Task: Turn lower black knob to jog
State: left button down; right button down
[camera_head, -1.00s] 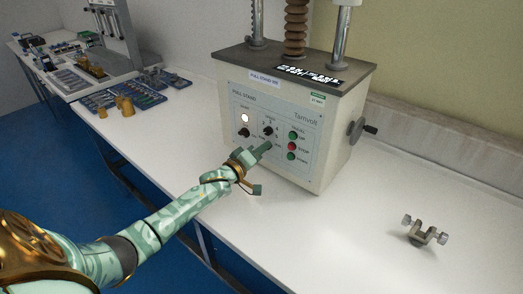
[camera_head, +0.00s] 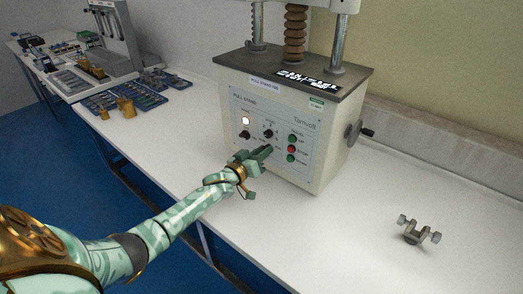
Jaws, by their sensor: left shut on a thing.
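The pull stand's front panel (camera_head: 240,110) carries two visible black knobs, one at left (camera_head: 245,134) and one at upper middle (camera_head: 268,133). My left gripper (camera_head: 266,151) reaches the panel just below the upper middle knob. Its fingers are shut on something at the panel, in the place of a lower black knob. That knob is hidden by the fingers, so its pointer and setting cannot be read. My right gripper is not in view.
A lit white lamp (camera_head: 245,121) and green, red and green buttons (camera_head: 291,149) are on the same panel. A side crank (camera_head: 357,131) sticks out at right. A small metal clamp (camera_head: 418,230) lies on the white bench (camera_head: 330,245), which is otherwise clear at right.

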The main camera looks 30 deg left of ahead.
pick_arm(q)
jog(key=m, duration=1.1)
jog(key=shift+d+f+p, duration=0.1)
jog(key=shift+p, duration=0.2)
dwell(0.3)
jog(key=c, duration=1.3)
grip_release()
jog(key=shift+o, duration=0.2)
jog(key=s+a+p, duration=0.1)
jog(key=s+p, duration=0.3)
jog(key=s, duration=1.2)
jog(key=shift+s+a, duration=0.15)
jog(key=shift+s, duration=0.05)
